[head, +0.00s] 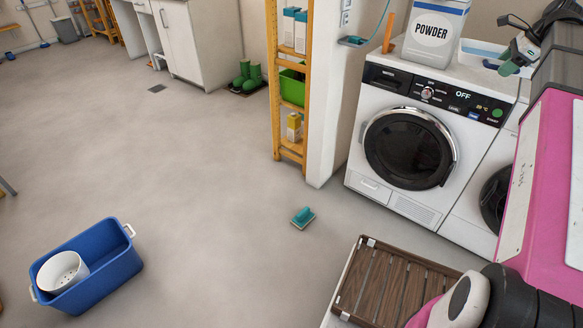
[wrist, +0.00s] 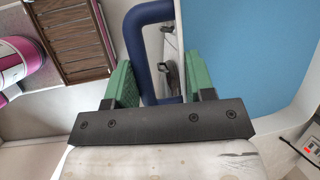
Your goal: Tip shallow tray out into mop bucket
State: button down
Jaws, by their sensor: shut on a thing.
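The shallow tray (head: 484,49) is white with a blue inside, on top of the washing machine at the upper right of the head view. In the wrist view its blue inside (wrist: 245,50) fills the upper right. My gripper (head: 509,68) is at the tray's right end. In the wrist view my gripper's green fingers (wrist: 160,80) are shut on the tray's dark blue looped handle (wrist: 145,60). The mop bucket (head: 112,268) is blue, with a white perforated wringer basket (head: 62,272) in its left part. It stands on the floor at the lower left, far from my gripper.
The powder box (head: 436,35) stands left of the tray on the washing machine (head: 408,150). A teal scrubbing brush (head: 302,217) lies on the floor. A yellow shelf (head: 272,80) stands by a white pillar. Open floor lies between the machine and the bucket.

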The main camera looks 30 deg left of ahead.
aim_at(73, 278)
jog(key=j+u, duration=0.2)
jog(key=u, duration=0.2)
jog(key=i+j+u, duration=0.15)
jog(key=u, duration=0.3)
jog(key=i+j+u, duration=0.1)
jog(key=u, duration=0.3)
jog(key=i+j+u, duration=0.15)
jog(key=u, duration=0.3)
jog(key=i+j+u, duration=0.1)
jog(key=u, duration=0.3)
jog(key=i+l+u, duration=0.1)
jog(key=u, duration=0.35)
jog(key=i+l+u, duration=0.15)
jog(key=u, duration=0.3)
jog(key=i+l+u, duration=0.15)
jog(key=u, duration=0.3)
jog(key=l+u, duration=0.2)
jog(key=u, duration=0.25)
jog(key=i+l+u, duration=0.1)
jog(key=l+u, duration=0.2)
jog(key=u, duration=0.15)
